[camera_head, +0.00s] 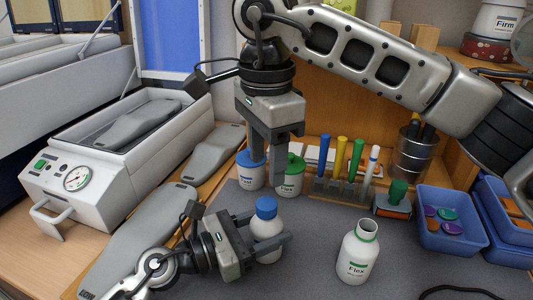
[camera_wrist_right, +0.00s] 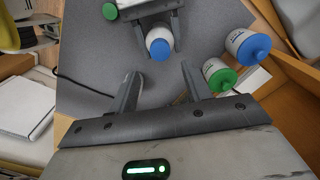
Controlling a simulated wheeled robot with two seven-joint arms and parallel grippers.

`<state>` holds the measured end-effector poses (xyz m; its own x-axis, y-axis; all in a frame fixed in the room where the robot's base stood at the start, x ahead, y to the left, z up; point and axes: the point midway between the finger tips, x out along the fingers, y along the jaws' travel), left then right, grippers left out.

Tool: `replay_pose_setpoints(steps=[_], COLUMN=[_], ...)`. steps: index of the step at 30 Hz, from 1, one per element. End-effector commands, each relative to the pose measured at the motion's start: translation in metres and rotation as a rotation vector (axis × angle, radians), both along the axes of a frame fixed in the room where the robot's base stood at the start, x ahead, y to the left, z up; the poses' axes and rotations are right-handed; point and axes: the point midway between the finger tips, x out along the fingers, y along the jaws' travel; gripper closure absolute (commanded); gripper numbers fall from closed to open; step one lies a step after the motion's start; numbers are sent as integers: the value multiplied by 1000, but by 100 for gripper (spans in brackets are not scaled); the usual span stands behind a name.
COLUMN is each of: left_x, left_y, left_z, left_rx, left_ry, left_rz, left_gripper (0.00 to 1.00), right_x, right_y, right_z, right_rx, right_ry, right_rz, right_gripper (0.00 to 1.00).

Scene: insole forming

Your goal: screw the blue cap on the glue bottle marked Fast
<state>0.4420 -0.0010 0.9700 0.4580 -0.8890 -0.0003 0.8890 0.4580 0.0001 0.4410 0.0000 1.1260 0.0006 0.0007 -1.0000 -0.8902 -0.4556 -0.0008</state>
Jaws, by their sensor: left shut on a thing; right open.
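A white bottle (camera_head: 266,246) with a blue cap (camera_head: 265,207) on its top stands upright on the grey mat. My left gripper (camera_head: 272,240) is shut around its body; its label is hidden. I cannot tell how tightly the cap sits. My right gripper (camera_head: 269,172) is open and empty, pointing down above and behind the capped bottle. In the right wrist view its fingers (camera_wrist_right: 160,76) are spread apart, just short of the blue cap.
An uncapped Flex bottle (camera_head: 357,256) stands to the right. Behind are a blue-lidded jar (camera_head: 250,172), a green-lidded Flex jar (camera_head: 290,178), a rack (camera_head: 340,191) of coloured tubes and a blue bin (camera_head: 452,235). Grey insoles (camera_head: 150,235) lie left.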

Motion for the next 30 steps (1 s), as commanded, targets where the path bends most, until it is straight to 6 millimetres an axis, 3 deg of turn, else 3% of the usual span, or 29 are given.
replay_pose_setpoints(steps=[16, 29, 30], left_x=[0, 0, 0], left_y=[0, 0, 0], left_z=[0, 0, 0], left_rx=[1, 1, 1], left_ry=[0, 0, 0], left_rz=[0, 0, 0], left_gripper=[100, 100, 100], right_x=[0, 0, 0], right_y=[0, 0, 0], right_z=[-70, -80, -80], right_rx=[-1, 0, 0], right_ry=[2, 1, 1], right_rz=[-2, -2, -2], right_gripper=[51, 51, 57])
